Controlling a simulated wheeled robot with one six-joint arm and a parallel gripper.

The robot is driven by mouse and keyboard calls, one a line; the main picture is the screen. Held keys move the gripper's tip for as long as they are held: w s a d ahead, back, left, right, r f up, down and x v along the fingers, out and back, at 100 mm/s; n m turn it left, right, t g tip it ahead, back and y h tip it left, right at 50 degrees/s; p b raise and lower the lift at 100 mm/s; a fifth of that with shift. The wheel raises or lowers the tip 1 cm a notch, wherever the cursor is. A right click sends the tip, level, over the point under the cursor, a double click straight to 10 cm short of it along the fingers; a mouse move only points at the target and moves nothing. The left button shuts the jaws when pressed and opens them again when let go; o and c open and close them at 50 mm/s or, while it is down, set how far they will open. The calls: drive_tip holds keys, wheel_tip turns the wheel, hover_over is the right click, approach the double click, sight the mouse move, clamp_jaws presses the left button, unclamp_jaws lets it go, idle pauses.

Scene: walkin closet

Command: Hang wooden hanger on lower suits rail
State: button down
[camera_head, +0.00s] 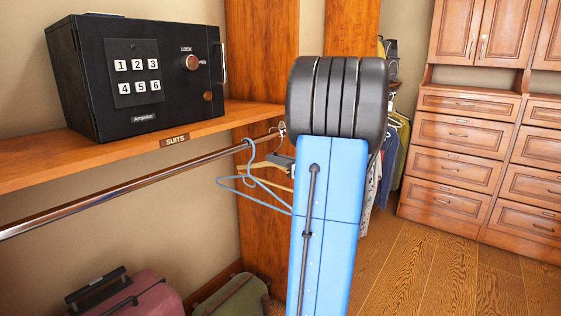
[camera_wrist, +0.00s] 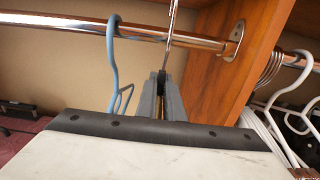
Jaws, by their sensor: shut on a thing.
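The suits rail (camera_head: 130,185) is a metal bar under the shelf labelled SUITS; it also crosses the top of the wrist view (camera_wrist: 70,22). My gripper (camera_wrist: 162,92) is shut on the wooden hanger, just below the rail near its end bracket. The hanger's thin metal hook (camera_wrist: 172,38) rises from between the fingers and passes across the rail; its top is out of frame, so I cannot tell whether it rests on the rail. In the head view, part of the wooden hanger's body (camera_head: 276,185) shows beside my arm, which hides the rest.
A blue hanger (camera_head: 249,180) hangs on the rail just left of my gripper. A black safe (camera_head: 140,75) stands on the shelf above. A wooden panel (camera_wrist: 215,75) closes the rail's right end; white hangers (camera_wrist: 295,105) hang beyond it. Suitcases (camera_head: 140,298) stand below.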

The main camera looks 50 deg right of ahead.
drive_tip(key=shift+w+a, duration=0.15)
drive_tip(key=shift+w, duration=1.25)
drive_tip(key=shift+w+a, duration=0.15)
drive_tip(key=shift+w, duration=1.2)
drive_tip(key=shift+w+f, duration=0.2)
drive_tip(key=shift+f, duration=1.3)
drive_tip(key=c, duration=1.8)
unclamp_jaws()
drive_tip(key=s, duration=0.5)
drive_tip(key=s+d, duration=0.1)
drive_tip(key=s, duration=1.1)
drive_tip(key=shift+s+d, duration=0.2)
